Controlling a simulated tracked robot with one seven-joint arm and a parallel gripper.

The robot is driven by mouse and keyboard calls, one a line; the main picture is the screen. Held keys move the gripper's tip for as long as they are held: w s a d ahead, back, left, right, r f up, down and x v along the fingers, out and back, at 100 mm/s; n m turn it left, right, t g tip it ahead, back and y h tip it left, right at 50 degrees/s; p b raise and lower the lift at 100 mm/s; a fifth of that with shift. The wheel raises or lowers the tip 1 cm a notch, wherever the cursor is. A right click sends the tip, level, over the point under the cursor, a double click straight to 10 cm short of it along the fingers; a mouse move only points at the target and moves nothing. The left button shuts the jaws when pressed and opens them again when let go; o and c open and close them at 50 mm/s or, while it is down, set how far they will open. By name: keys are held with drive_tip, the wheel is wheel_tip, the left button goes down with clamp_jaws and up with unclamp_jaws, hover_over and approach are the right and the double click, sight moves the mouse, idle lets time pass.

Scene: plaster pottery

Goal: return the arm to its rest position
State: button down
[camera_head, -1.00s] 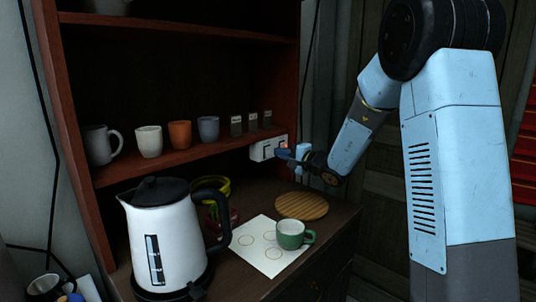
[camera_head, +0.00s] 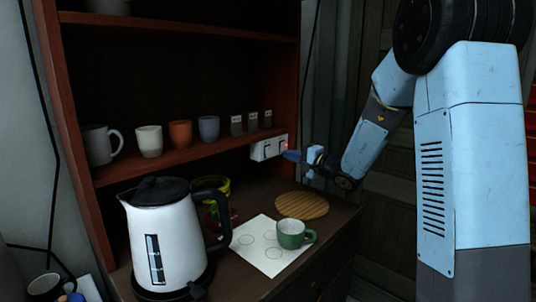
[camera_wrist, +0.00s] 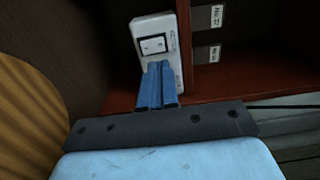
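My gripper (camera_head: 290,156) is in front of the white switch box (camera_head: 268,148) on the cupboard's right side. In the wrist view its two blue fingers (camera_wrist: 159,86) lie side by side, shut with nothing visible between them. The switch box also shows in the wrist view (camera_wrist: 158,30), beyond the fingertips.
A white kettle (camera_head: 166,235), a green cup (camera_head: 291,233) on a white sheet (camera_head: 262,262) and a round wooden board (camera_head: 302,205) stand on the counter below. Several cups and small labelled jars (camera_head: 252,121) line the shelf. Free room lies right of the counter.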

drive_tip(key=s+a+r+n+g+h, duration=0.15)
drive_tip(key=s+n+g, duration=0.25)
drive_tip(key=s, duration=0.7)
drive_tip(key=s+a+r+n+g, duration=0.1)
drive_tip(key=s+r+n+g, duration=0.3)
drive_tip(key=s, duration=0.8)
drive_tip(key=s+d+f+n+h, duration=0.1)
drive_tip(key=s+d+f+h, duration=0.1)
drive_tip(key=s+d+h, duration=0.9)
drive_tip(key=s+d, duration=0.5)
drive_tip(key=shift+s+d+f+t, duration=0.15)
drive_tip(key=shift+d+f+t, duration=0.05)
drive_tip(key=shift+f+t, duration=0.2)
